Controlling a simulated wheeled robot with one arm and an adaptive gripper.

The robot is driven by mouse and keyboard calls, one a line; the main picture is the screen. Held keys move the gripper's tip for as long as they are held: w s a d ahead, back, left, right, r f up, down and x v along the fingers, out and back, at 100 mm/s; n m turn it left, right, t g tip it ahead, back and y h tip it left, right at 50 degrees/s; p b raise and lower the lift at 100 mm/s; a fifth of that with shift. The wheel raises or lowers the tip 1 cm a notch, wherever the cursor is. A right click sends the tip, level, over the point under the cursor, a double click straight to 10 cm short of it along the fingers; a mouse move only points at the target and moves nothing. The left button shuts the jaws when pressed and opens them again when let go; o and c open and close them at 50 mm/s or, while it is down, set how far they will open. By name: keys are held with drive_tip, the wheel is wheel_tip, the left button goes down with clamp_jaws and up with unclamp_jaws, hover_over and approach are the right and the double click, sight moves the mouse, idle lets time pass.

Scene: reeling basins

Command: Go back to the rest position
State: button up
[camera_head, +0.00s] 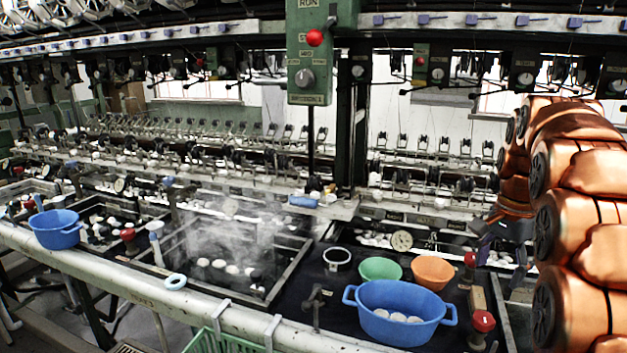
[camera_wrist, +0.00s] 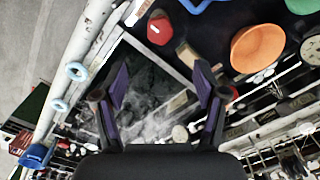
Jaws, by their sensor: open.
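My copper-coloured arm is at the right of the head view. My gripper (camera_head: 503,232) hangs from it, right of the orange bowl, over the basins. In the wrist view my gripper (camera_wrist: 160,95) shows two purple-lined fingers spread wide apart with nothing between them. Below the fingers is a dark steaming basin (camera_wrist: 150,75). The fingers touch nothing that I can see.
A blue two-handled tub (camera_head: 400,312) with white cocoons, a green bowl (camera_head: 380,269) and an orange bowl (camera_head: 433,272) stand near the gripper. Red knobs (camera_head: 483,321) stick up at right. A green control box (camera_head: 309,60) hangs above. Another blue tub (camera_head: 56,229) stands at left.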

drive_tip(key=s+a+f+n+p, duration=0.2)
drive_tip(key=s+a+n, duration=0.2)
drive_tip(key=s+a, duration=0.3)
drive_tip(key=s+a+f+n+g+p, duration=0.1)
drive_tip(key=s+a+n, duration=0.4)
drive_tip(key=s, duration=0.8)
drive_tip(key=s+a+f+n+p, duration=0.2)
drive_tip(key=s+a+n+p, duration=0.2)
drive_tip(key=s+a, duration=0.4)
drive_tip(key=shift+s+a+f+n+g+p, duration=0.35)
drive_tip(key=shift+s+f+n+g, duration=0.05)
drive_tip(key=shift+s, duration=0.85)
